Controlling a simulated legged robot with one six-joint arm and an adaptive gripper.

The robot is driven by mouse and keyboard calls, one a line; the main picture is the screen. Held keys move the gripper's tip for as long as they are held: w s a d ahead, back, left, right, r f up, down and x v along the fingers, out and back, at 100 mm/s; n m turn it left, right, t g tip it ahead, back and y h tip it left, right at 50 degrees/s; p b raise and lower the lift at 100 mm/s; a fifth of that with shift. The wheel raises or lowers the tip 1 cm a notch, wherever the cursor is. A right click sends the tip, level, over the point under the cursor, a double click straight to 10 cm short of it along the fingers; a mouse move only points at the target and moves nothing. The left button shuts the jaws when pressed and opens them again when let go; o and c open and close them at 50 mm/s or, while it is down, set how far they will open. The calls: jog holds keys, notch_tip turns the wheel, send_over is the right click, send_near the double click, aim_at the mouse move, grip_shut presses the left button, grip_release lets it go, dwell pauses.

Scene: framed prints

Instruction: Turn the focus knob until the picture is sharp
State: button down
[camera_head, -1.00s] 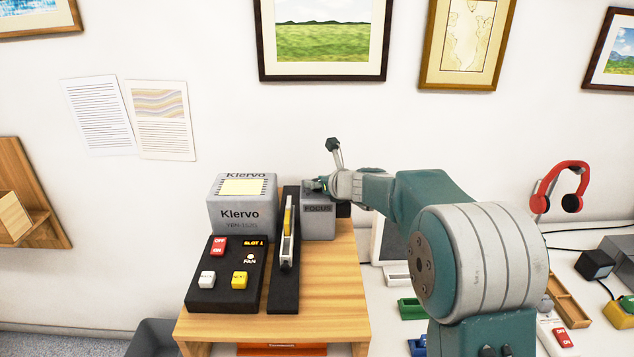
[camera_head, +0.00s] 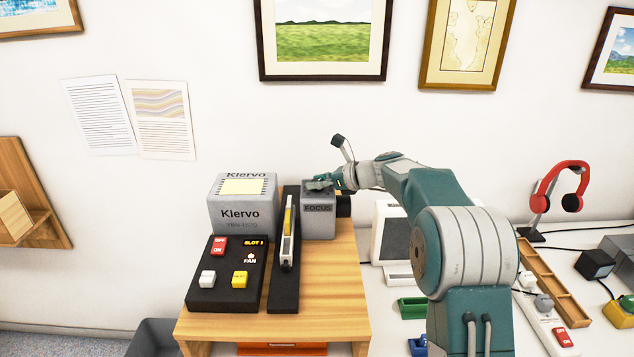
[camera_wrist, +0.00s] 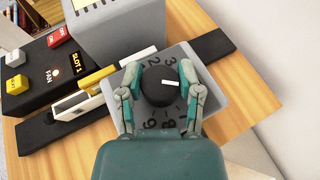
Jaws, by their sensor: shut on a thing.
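The focus knob (camera_wrist: 158,88) is a round black dial with a white pointer mark, set on top of the grey FOCUS block (camera_head: 318,224). Numbers ring it on the block's top; some are hidden behind my gripper. My gripper (camera_wrist: 161,92) has one finger on each side of the knob and is shut on it. In the head view my gripper (camera_head: 330,182) reaches the top of the block from the right. The grey Klervo projector (camera_head: 242,212) stands left of the block. No projected picture shows on the wall.
A black control panel (camera_head: 207,292) with red, white and yellow buttons lies in front of the projector. A black rail (camera_head: 283,300) carrying an upright slide holder (camera_head: 287,250) runs between projector and block. The wooden stand's (camera_head: 335,290) front right is bare.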

jog(key=shift+w+f+n+g+y, duration=0.1)
jog(key=shift+n+g+y, duration=0.6)
jog(key=shift+n+g, duration=2.6)
jog(key=shift+g, duration=0.4)
jog(key=shift+c, duration=1.3)
grip_release()
jog(key=shift+m+t, duration=0.8)
jog(key=shift+t, duration=0.1)
